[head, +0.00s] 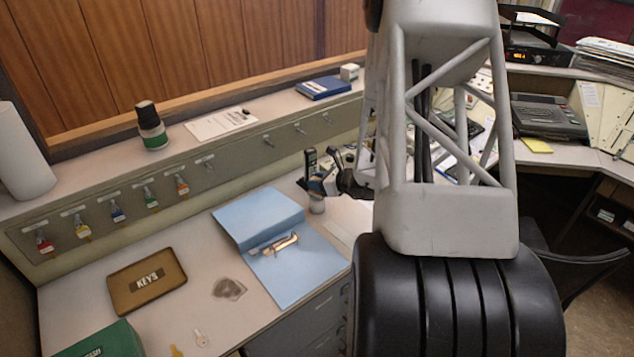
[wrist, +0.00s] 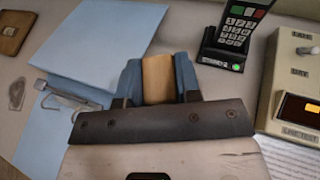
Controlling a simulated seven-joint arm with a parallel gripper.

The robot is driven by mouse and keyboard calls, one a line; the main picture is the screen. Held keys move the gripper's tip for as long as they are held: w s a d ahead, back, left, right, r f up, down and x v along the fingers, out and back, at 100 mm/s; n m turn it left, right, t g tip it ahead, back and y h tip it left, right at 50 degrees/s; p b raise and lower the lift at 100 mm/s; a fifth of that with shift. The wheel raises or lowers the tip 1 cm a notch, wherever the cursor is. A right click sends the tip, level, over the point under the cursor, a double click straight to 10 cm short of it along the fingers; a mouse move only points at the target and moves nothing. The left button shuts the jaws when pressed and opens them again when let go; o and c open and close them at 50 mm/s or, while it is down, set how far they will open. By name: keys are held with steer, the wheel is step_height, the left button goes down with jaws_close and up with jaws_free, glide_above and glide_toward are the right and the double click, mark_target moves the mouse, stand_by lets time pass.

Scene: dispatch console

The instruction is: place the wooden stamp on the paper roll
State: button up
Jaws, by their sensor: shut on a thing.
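The wooden stamp (wrist: 158,78) shows in the wrist view as a light-brown wooden piece between two blue fingertips. My gripper (wrist: 160,80) is shut on it. In the head view my gripper (head: 322,182) is above the desk, right of the blue folder, partly hidden by my arm. A pale rounded piece (head: 316,204) shows just below the fingers; I cannot tell whether it is the stamp's lower end. A white cylinder, which looks like the paper roll (head: 22,155), stands on the ledge at the far left, cut by the picture edge and far from my gripper.
A blue folder (head: 290,278) with a metal clip lies on the desk. A brown KEYS box (head: 148,281) and a green box (head: 105,342) are at the left. A dark green-banded bottle (head: 152,128) stands on the ledge. A phone (wrist: 235,32) stands close to my gripper.

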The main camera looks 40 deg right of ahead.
steer(key=shift+f, duration=0.15)
steer(key=o, duration=0.9)
steer(key=shift+v, duration=6.1)
steer(key=shift+w, duration=0.1)
